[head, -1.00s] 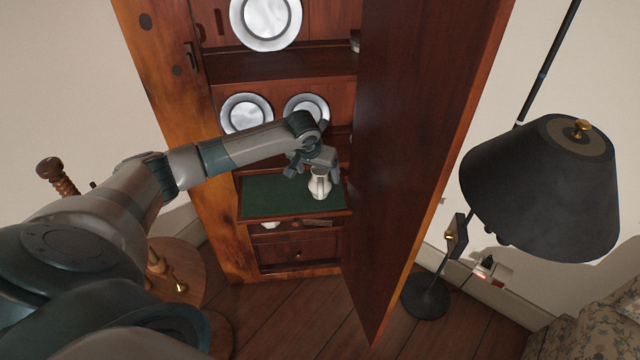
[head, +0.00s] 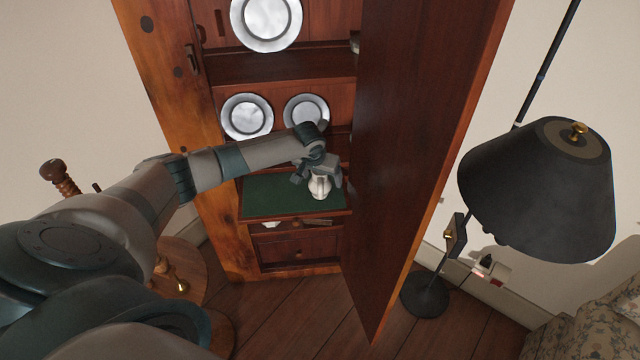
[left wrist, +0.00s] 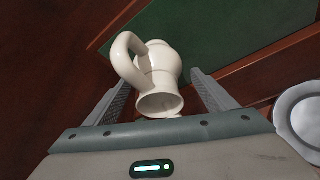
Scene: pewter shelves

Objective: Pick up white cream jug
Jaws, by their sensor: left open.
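The white cream jug (head: 320,187) stands on the green-lined shelf board (head: 262,197) of the cabinet, near its right end. In the left wrist view the jug (left wrist: 163,75) lies between the two finger lines, its handle towards the left finger. My left gripper (head: 318,176) is just above and around the jug's upper part in the head view, covering part of it. In the left wrist view the left gripper (left wrist: 160,92) is open, with a gap between each finger and the jug's body. My right gripper is not in view.
The open cabinet door (head: 410,150) stands close to the right of the jug. Pewter plates (head: 247,117) lean on the shelf behind. A lower drawer (head: 295,250) is below the board. A black-shaded lamp (head: 540,190) stands at the right, beyond the door.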

